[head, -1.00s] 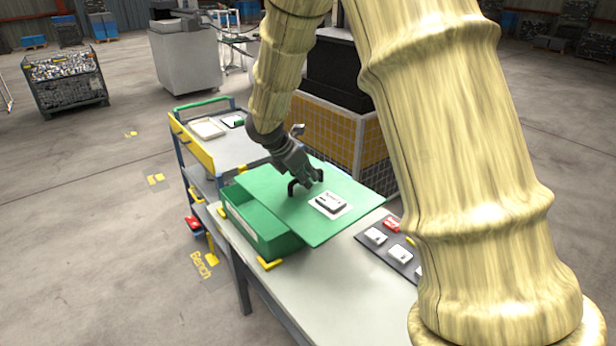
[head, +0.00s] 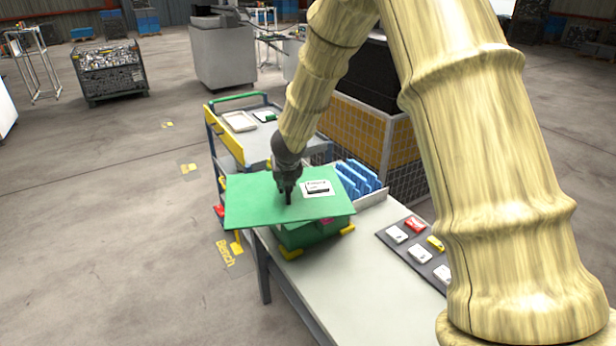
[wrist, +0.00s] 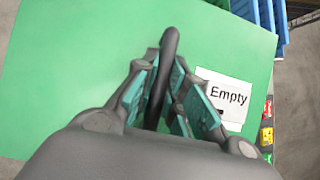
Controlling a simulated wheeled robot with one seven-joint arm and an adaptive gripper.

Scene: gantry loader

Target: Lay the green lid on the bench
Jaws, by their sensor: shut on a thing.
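The green lid (head: 252,204) is a flat panel with a white label and a dark handle; in the wrist view the lid (wrist: 60,70) fills most of the picture and its label (wrist: 222,97) reads "Empty". My gripper (head: 287,196) is above the lid's middle. In the wrist view my gripper (wrist: 168,100) is shut on the dark handle (wrist: 168,50). The lid hangs above the green box (head: 300,235), covering much of it and reaching out past its left side. The bench (head: 335,285) is the pale grey table under the box.
Blue parts (head: 358,178) stand behind the box. A dark mat (head: 405,248) with white, red and yellow pieces lies on the bench at right. A cart (head: 240,148) with trays stands behind left. The bench's front part is clear.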

